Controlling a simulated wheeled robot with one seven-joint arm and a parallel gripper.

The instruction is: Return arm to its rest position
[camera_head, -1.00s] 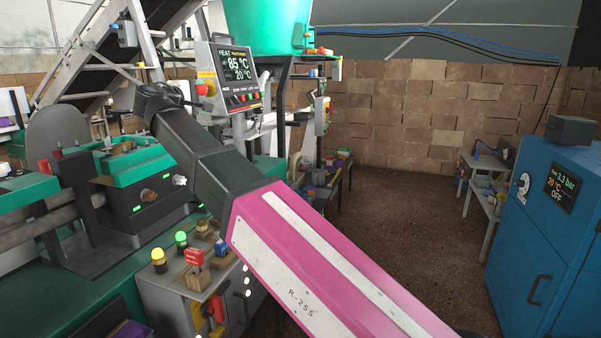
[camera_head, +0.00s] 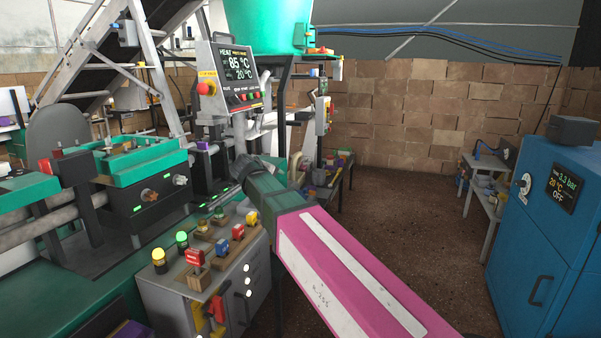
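My arm (camera_head: 345,270) reaches in from the bottom right, a pink link with white strips and then a dark green-grey link. Its dark far end (camera_head: 240,168) is in front of the machine, above and behind the control box with buttons. I cannot make out gripper fingers there, nor whether anything is held.
The control box (camera_head: 180,302) with coloured buttons and a red switch stands close below the arm's far end. The green machine (camera_head: 130,165) is at left, with a display panel (camera_head: 237,75) above. A blue cabinet (camera_head: 545,240) stands at right. The brown floor (camera_head: 400,200) between is clear.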

